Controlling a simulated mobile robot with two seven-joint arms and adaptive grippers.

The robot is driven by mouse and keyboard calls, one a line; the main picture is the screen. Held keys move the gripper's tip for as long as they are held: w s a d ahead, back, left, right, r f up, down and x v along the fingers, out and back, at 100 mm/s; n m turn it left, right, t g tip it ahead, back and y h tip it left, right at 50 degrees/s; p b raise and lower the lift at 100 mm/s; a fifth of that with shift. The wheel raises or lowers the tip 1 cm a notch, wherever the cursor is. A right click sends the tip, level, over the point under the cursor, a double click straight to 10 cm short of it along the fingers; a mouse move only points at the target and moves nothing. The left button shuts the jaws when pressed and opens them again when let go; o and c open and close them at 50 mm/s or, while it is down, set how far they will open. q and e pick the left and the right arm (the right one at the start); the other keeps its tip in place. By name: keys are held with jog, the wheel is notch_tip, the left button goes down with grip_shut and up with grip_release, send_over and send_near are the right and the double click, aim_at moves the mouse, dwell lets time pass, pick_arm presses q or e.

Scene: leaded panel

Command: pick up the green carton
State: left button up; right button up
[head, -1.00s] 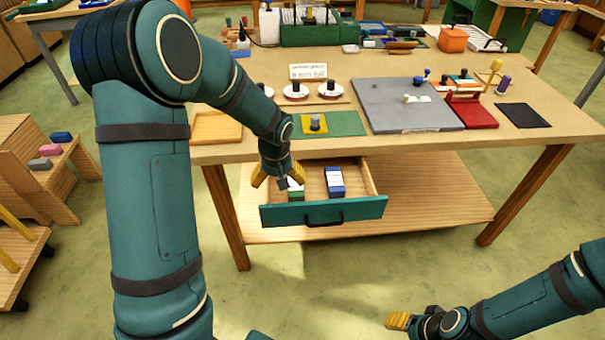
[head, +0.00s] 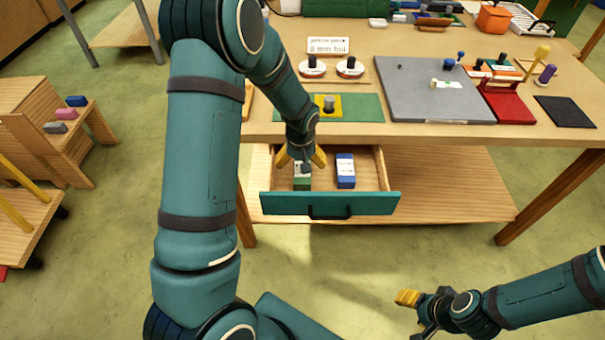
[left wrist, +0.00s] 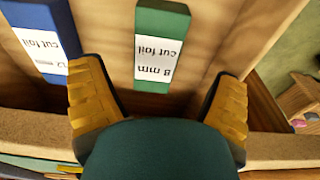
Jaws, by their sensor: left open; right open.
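The green carton (head: 302,178) stands in the open drawer (head: 330,204) under the table, partly hidden by my left gripper in the head view. In the left wrist view the green carton (left wrist: 163,45) has a white label reading "8 mm cut foil" and lies ahead of the fingers, between their lines. My left gripper (head: 301,160) is open and empty, with its yellow fingers above the carton and apart from it. My right gripper (head: 408,312) is open and empty, low over the floor at the right.
A blue carton (head: 345,170) stands in the drawer to the right of the green one; it also shows in the left wrist view (left wrist: 45,40). The table edge (head: 440,134) overhangs the drawer's back. A grey board (head: 420,100) and a red item (head: 508,107) lie on the tabletop.

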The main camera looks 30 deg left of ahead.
pick_arm(q)
jog(key=f, duration=0.2)
jog(key=w+f+b, duration=0.1)
jog(key=f, duration=0.2)
jog(key=shift+f, duration=0.25)
jog(key=c, duration=1.3)
